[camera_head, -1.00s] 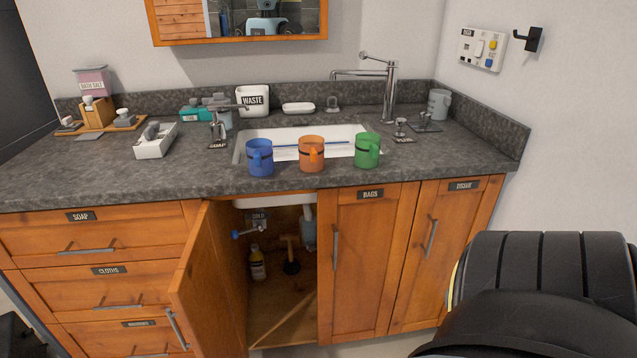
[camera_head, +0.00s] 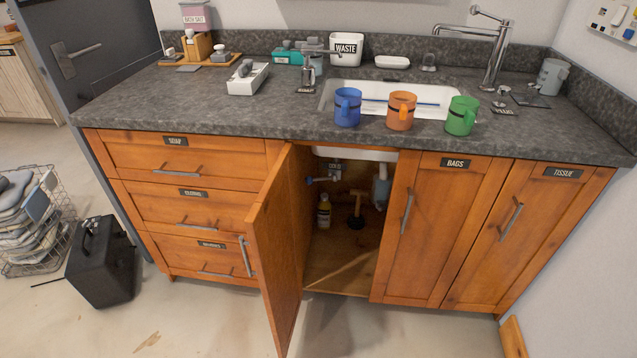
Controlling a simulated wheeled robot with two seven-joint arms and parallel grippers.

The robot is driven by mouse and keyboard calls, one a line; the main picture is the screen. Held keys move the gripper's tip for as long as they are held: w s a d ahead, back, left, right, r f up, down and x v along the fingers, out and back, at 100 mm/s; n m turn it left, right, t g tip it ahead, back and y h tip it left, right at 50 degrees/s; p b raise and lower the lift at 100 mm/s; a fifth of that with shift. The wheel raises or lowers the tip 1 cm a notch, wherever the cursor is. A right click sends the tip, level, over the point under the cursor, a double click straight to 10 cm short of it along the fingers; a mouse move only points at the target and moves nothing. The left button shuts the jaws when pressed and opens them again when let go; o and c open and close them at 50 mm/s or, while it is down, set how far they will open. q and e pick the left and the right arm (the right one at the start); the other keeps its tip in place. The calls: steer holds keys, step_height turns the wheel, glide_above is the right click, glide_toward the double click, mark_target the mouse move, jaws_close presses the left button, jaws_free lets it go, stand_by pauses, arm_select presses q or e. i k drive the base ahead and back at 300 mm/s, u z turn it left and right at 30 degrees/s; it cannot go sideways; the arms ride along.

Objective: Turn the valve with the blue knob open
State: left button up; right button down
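The valve's blue knob (camera_head: 310,180) shows inside the open cabinet under the sink, at its upper left. It sits on a grey valve body (camera_head: 334,172) beside a small sign that seems to read COLD. The cabinet door (camera_head: 274,245) stands swung open to the left and its edge comes close to the knob. Neither of my grippers shows in the head view now, so nothing of mine is seen at the knob.
A yellow-labelled bottle (camera_head: 323,212) and a plunger (camera_head: 356,208) stand in the cabinet. Three mugs, blue (camera_head: 347,107), orange (camera_head: 400,111) and green (camera_head: 462,116), line the sink's front edge. A black case (camera_head: 101,262) and wire basket (camera_head: 32,220) stand left. Floor before the cabinets is partly clear.

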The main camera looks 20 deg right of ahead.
mark_target(309, 180)
steer(key=i, duration=1)
